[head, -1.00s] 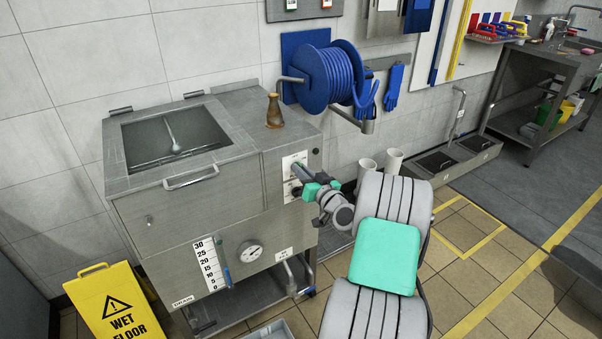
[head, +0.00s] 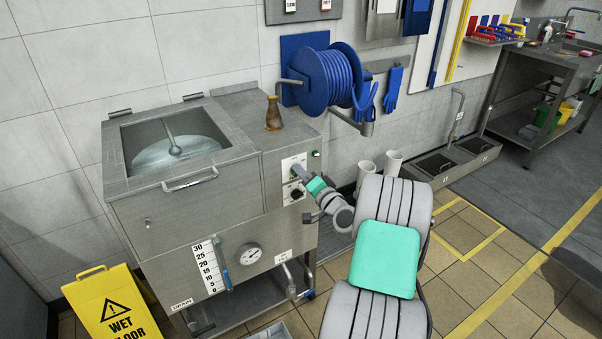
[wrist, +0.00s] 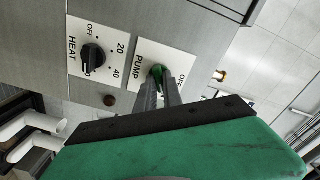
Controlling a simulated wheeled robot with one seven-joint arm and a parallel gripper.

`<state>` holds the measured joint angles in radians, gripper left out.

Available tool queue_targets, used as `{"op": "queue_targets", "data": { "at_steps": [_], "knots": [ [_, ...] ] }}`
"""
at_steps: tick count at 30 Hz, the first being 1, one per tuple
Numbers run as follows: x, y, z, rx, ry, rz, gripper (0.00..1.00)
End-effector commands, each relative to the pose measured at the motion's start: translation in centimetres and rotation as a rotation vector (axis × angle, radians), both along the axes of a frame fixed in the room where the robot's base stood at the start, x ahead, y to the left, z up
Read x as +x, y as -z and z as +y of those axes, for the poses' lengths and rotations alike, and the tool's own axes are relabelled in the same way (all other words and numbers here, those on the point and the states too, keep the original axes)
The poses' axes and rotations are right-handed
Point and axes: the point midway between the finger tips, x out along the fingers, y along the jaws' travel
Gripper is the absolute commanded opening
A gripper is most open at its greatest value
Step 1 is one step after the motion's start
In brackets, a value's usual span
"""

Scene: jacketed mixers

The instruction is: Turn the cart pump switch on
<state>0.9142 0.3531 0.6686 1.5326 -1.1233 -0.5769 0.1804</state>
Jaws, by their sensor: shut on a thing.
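The pump switch (wrist: 158,71) is a green knob on a white plate marked PUMP and OFF, on the steel cart's front panel. My gripper (wrist: 160,94) is shut on it, one finger on each side, hiding part of the knob. In the head view my gripper (head: 301,173) reaches the panel from the right, and the switch is mostly hidden behind it. A small lamp (head: 316,153) right of the plate glows green. The cart's tank (head: 213,161) shows a pale, disc-like surface around the stirrer inside.
The black HEAT knob (wrist: 93,56) sits beside the pump plate. A hose reel (head: 330,76) hangs behind. A wet floor sign (head: 112,306) stands at the left.

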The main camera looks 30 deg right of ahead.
Motion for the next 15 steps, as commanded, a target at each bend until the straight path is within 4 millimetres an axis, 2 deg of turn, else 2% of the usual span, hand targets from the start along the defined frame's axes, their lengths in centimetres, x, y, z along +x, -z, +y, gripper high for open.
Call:
{"op": "queue_targets", "data": {
  "at_steps": [15],
  "knots": [
    [-0.01, 0.08, 0.06, 0.036, -0.002, -0.001, 0.0]
  ]
}}
